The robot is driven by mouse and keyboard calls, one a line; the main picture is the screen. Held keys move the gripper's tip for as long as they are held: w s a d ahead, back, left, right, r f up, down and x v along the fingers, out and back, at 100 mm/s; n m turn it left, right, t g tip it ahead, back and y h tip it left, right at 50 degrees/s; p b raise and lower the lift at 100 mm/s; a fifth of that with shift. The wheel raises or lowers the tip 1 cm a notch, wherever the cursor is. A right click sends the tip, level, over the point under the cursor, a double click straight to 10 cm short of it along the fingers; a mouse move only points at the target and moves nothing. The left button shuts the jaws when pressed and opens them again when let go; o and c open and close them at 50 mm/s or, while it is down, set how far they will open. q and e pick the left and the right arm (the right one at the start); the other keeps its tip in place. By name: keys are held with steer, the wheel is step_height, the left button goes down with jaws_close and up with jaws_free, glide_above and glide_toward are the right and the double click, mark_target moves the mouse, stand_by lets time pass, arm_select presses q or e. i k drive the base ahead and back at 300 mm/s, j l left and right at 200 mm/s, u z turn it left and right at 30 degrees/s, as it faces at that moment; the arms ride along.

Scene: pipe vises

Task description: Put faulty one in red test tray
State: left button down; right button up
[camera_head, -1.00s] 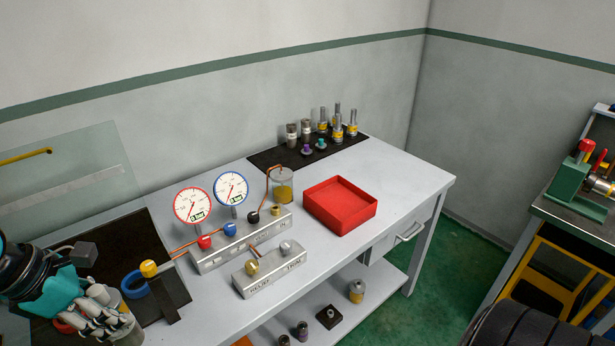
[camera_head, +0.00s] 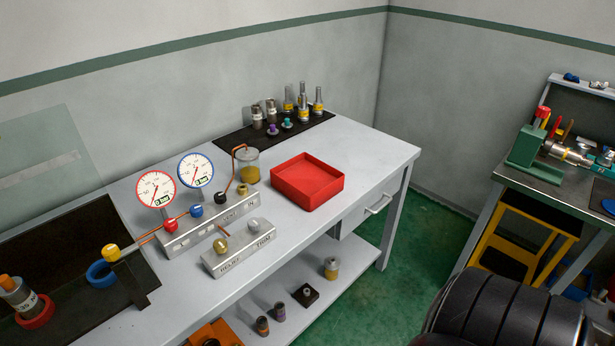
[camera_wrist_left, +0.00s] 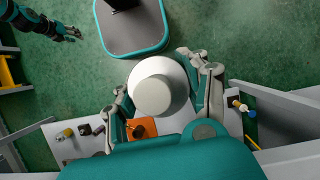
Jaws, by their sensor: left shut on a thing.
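The red test tray (camera_head: 308,182) sits empty on the bench top. My left gripper (camera_wrist_left: 162,92) shows only in the left wrist view, its fingers on both sides of a pale, round, cylindrical part (camera_wrist_left: 156,92) seen end-on. Its markings are not visible. A grey cylinder with an orange cap (camera_head: 18,294) stands in a red ring at the left of the bench in the head view. A blue ring (camera_head: 101,273) beside it looks empty. One of my teal and black arms shows at the top left of the wrist view; its gripper (camera_wrist_left: 70,34) is too small to read.
Two gauges (camera_head: 156,190) and a metal manifold (camera_head: 210,219) stand left of the tray, with a relief/trim block (camera_head: 238,247) in front. Several cylinders and fittings stand on a dark mat (camera_head: 235,143) behind. A lower shelf (camera_head: 335,280) holds small parts. A vise bench (camera_head: 575,175) is at right.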

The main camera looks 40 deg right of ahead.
mark_target(306, 179)
steer(key=l, duration=1.9)
